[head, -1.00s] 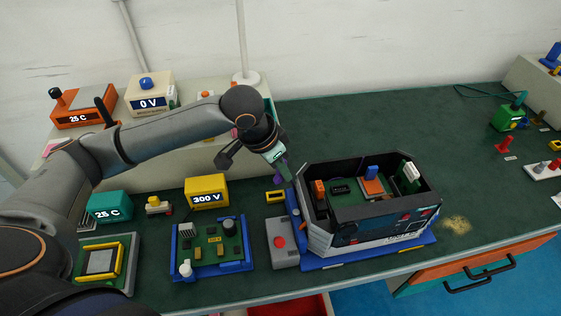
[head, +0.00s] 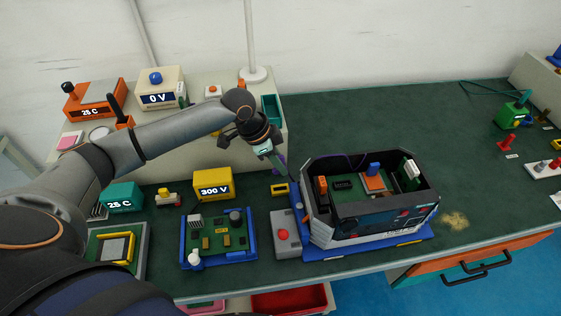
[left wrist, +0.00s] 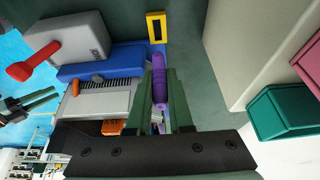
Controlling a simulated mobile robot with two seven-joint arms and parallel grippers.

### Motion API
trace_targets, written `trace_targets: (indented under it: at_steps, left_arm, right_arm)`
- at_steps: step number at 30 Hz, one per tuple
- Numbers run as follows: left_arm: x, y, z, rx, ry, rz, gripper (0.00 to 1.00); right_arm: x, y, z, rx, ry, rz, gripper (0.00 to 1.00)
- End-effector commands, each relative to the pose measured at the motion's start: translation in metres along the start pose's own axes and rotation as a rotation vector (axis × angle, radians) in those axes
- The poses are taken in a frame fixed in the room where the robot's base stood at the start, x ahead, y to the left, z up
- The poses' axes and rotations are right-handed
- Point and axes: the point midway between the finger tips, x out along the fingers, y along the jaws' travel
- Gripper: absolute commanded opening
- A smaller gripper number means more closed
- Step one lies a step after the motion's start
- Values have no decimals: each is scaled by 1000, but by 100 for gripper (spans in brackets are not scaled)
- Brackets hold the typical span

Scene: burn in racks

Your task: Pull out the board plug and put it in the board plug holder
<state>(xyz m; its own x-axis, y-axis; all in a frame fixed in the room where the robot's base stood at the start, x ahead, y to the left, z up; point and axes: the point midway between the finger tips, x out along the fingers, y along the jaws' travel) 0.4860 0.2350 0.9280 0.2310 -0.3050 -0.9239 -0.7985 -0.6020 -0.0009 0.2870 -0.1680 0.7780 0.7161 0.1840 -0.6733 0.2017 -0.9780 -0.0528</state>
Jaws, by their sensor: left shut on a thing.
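My left gripper (head: 272,158) is shut on a purple plug-like piece, which I take for the board plug (left wrist: 158,72). In the left wrist view it lies between the two green fingers (left wrist: 160,95). In the head view only a little of the purple (head: 279,162) shows. The gripper is in the air just left of the open-topped box (head: 385,220). A yellow block with a dark slot (head: 280,189), perhaps the plug holder, lies on the bench below the gripper; it also shows in the left wrist view (left wrist: 156,27).
The box stands on a blue base (head: 425,240). A grey unit with a red knob (head: 285,240) stands left of it, with a blue-framed board (head: 250,255) and a yellow 300 V block (head: 213,183) beyond. A pale raised shelf (head: 210,145) stands behind. The bench right of the box is mostly clear.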

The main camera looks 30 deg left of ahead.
Motion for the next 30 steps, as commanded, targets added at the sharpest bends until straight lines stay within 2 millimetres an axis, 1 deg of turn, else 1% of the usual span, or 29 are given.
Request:
trace_targets:
  at_steps: [4,8,24,30]
  left_arm:
    - [1,0,0,-1,3,0,0]
    - [6,0,2,-2,3,0,0]
    - [49,1,20,-2,2,1,0]
    - [54,0,22,-1,3,0,0]
  right_arm:
    - [0,0,1,-1,0,0,45]
    - [2,0,3,-1,-1,0,45]
    - [16,1,19,-1,-1,0,45]
    - [18,1,20,-1,-2,-1,45]
